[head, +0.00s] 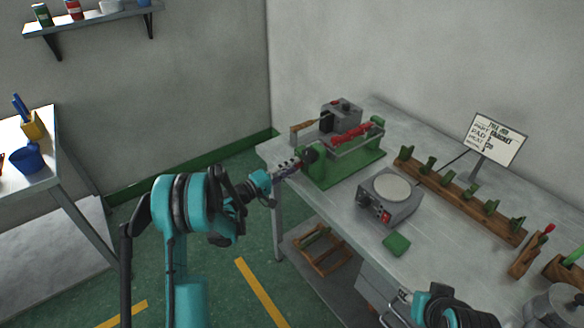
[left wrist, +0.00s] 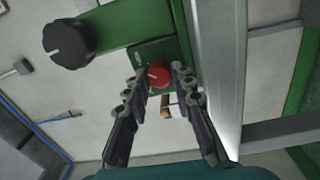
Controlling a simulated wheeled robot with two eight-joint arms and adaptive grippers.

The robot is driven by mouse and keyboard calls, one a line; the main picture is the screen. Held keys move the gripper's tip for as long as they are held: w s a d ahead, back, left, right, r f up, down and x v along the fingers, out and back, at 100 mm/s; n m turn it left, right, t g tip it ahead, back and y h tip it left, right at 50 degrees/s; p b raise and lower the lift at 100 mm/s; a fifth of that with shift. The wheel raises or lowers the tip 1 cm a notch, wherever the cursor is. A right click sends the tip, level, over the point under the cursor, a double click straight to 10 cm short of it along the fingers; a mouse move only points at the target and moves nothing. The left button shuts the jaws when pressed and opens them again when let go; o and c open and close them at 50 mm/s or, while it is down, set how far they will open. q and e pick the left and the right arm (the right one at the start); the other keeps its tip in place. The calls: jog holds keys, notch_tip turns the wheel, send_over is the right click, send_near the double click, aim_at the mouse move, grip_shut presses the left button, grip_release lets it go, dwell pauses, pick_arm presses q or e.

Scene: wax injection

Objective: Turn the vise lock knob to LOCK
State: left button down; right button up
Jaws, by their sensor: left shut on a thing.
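The green vise (head: 345,168) stands at the table's back left corner, and its green body also shows in the left wrist view (left wrist: 112,28). A small red knob (left wrist: 159,76) with a pale mark sits on its end face, below a small label. My left gripper (head: 297,164) reaches the vise's left end, with its fingers shut on the red knob from both sides. A larger black knob (left wrist: 67,44) with a white line is beside it, apart from the fingers.
A grey device with a round plate (head: 388,190) stands right of the vise, with a green pad (head: 396,244) in front. A wooden rack (head: 460,205) with green holders and a sign (head: 495,138) are further right. A side table (head: 30,185) is at left.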

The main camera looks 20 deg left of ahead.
pick_arm(q)
jog(key=shift+m, duration=0.6)
jog(key=c, duration=1.3)
grip_release()
jog(key=shift+s+a, duration=0.1)
jog(key=v, duration=0.7)
jog(key=shift+s+a+f, duration=0.1)
jog(key=shift+s+a, duration=0.1)
jog(key=shift+s, duration=0.15)
